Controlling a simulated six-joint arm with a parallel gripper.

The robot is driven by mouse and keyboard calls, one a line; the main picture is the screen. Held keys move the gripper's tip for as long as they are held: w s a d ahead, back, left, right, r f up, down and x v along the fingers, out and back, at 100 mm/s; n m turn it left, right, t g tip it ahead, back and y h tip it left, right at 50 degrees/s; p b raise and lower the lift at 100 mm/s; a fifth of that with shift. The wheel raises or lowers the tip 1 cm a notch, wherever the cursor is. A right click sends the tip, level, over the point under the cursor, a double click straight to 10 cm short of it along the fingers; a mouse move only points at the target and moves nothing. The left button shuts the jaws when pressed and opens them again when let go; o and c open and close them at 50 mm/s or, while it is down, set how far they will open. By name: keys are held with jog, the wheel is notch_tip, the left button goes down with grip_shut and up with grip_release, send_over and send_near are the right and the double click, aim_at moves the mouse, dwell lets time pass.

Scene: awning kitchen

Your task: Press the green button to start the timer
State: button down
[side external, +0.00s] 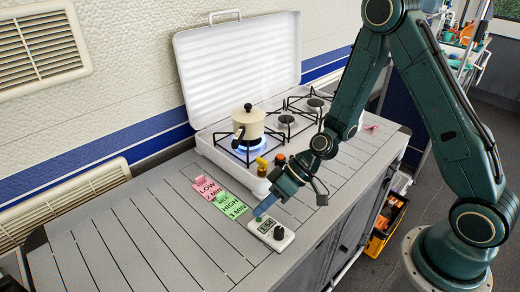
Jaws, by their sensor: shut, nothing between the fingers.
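A white timer (285,242) with a small display and a black knob (279,233) lies on the grey slatted counter near its front edge. My gripper (259,213) is shut and empty, pointing down and left at the timer's far-left end. Its tip is right by a small green spot there, which looks like the green button. The tip partly covers it, and I cannot tell whether they touch.
A pink card (207,188) reading LOW 2 MIN and a green card (232,207) reading HIGH 3 MIN lie left of the timer. Behind is a white stove (226,163) with a cream pot (248,121) over a blue flame. The counter's left is clear.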

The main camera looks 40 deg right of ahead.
dwell(0.3)
jog(key=shift+r, duration=2.45)
jog(key=shift+r, duration=0.15)
jog(key=s+d+r+m+t+h, duration=0.1)
jog(key=s+d+r+h, duration=0.3)
jog(key=s+r, duration=0.6)
jog(key=s+d+r+m+h, duration=0.3)
jog(key=s+d+r+h, duration=0.1)
jog(key=s+d+r, duration=0.5)
jog(key=shift+s+r+t, duration=0.4)
jog(key=shift+r, duration=0.1)
